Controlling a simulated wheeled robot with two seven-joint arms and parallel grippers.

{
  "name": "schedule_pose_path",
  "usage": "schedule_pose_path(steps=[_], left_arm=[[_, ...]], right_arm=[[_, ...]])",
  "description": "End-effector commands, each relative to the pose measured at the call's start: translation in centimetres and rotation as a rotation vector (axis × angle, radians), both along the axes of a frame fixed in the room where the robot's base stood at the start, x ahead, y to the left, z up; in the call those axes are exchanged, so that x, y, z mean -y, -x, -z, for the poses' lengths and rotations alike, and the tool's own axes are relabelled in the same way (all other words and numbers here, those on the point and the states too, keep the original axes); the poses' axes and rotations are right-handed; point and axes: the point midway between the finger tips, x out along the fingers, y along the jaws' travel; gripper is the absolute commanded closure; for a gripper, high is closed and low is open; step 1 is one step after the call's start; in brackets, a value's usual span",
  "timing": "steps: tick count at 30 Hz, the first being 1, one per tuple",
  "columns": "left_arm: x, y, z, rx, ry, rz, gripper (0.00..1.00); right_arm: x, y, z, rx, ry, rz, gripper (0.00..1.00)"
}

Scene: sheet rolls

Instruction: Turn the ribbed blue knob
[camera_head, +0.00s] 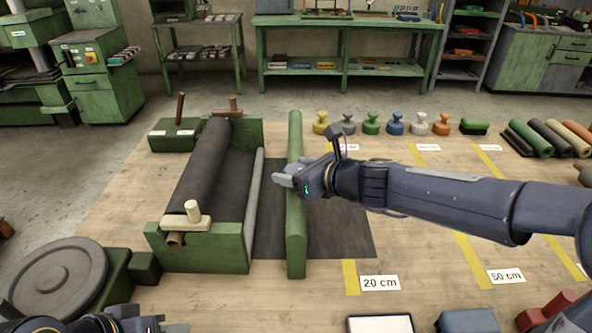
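A blue knob (395,124) stands upright in a row of coloured knobs at the back of the table. It is too small to tell whether it is ribbed. My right gripper (281,180) is over the long green bar (296,235), left of and nearer than the blue knob and well apart from it. Its fingertips point left. I cannot tell whether they are open or touch the bar. My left gripper (176,327) shows only partly at the bottom left edge, and its fingers are not clear.
A dark roll (203,165) lies in a green cradle, with a dark sheet (338,235) running under the bar. A round grey disc (55,278) is at the left. Yellow strips with labels such as 20 cm (380,282) mark the table. Several rolls (555,135) lie at the right.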

Motion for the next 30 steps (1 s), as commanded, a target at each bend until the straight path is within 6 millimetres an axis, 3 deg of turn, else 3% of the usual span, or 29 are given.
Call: schedule_pose_path(steps=[1,8,19,30], left_arm=[[0.0,0.0,0.0,0.0,0.0,0.0,0.64],[0.0,0.0,0.0,0.0,0.0,0.0,0.64],[0.0,0.0,-1.7,0.0,0.0,0.0,0.64],[0.0,0.0,-7.6,0.0,0.0,0.0,0.64]], right_arm=[[0.0,0.0,0.0,0.0,0.0,0.0,0.46],[0.0,0.0,0.0,0.0,0.0,0.0,0.76],[0.1,0.0,-0.3,-0.003,0.0,-0.066,0.76],[0.2,-0.1,-0.8,-0.006,-0.001,-0.354,0.76]])
